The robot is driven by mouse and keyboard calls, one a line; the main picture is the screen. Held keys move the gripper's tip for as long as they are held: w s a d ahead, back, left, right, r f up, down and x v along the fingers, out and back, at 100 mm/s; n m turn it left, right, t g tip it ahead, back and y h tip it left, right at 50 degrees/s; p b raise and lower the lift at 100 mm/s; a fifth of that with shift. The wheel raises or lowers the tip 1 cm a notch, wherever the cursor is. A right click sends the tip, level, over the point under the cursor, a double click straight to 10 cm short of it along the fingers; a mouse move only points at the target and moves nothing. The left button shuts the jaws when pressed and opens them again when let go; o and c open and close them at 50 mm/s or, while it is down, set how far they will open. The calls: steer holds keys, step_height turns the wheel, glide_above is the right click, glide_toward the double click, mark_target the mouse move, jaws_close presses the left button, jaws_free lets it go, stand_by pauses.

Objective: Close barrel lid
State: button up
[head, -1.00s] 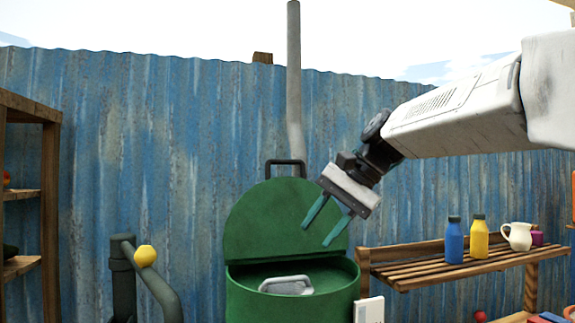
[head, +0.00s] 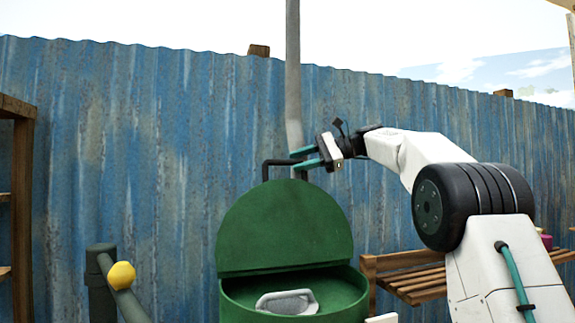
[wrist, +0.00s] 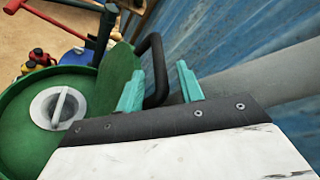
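The green barrel (head: 238,294) stands at the lower middle of the head view, with its rounded green lid (head: 285,225) raised upright at the back. A dark bar handle (head: 265,170) sticks up from the lid's top edge. My gripper (head: 292,160) is at the right part of this handle, its teal fingers pointing left and spread apart. In the wrist view, the dark handle (wrist: 157,60) shows between the two fingers of my gripper (wrist: 160,85). I cannot tell whether either finger touches it. A grey metal piece with a grip (head: 287,301) shows inside the barrel's opening.
A blue corrugated wall (head: 120,170) and a grey vertical pipe (head: 293,80) stand close behind the lid. A slatted wooden bench (head: 410,278) is at right, partly hidden by my arm. A dark post with a yellow ball (head: 122,275) stands at left.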

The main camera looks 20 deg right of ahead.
mark_target(288, 163)
steer(key=shift+x, duration=2)
jaws_close()
